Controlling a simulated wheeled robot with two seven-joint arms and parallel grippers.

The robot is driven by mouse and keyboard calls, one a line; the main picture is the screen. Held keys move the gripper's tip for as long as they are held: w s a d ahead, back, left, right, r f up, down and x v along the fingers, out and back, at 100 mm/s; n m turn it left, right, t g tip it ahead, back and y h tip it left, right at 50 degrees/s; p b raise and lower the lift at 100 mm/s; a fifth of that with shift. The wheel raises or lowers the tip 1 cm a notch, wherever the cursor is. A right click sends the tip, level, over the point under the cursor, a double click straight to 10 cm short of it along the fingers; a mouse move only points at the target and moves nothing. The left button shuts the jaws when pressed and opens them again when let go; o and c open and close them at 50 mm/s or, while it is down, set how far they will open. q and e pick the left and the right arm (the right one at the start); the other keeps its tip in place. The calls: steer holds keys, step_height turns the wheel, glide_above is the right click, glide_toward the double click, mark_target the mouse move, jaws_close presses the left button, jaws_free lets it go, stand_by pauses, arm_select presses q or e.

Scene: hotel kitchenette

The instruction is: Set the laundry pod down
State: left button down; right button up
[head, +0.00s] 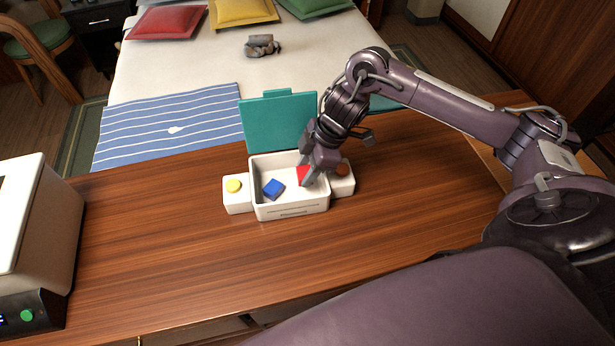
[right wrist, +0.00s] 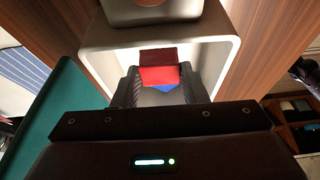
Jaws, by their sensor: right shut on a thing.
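A white open box (head: 290,210) with a raised teal lid (head: 280,122) stands on the wooden counter. My right gripper (head: 309,181) reaches down into its right half. It is shut on a small red block (head: 302,174), which I take to be the laundry pod. In the right wrist view the red block (right wrist: 160,77) sits between the two fingers, inside the white walls. I cannot tell whether it touches the box floor. A blue block (head: 273,188) lies tilted in the box, left of the gripper. My left gripper is not in view.
Side blocks flank the box, with a yellow disc (head: 233,186) on the left and a brown-red disc (head: 342,170) on the right. A white appliance (head: 40,230) stands at the far left. The counter (head: 170,250) between is clear. A bed (head: 190,75) lies beyond.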

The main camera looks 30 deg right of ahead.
steer(key=shift+f, duration=1.85)
steer(key=shift+f, duration=0.1)
steer(key=o, duration=0.9)
steer(key=shift+o, duration=0.2)
steer(key=v, duration=1.2)
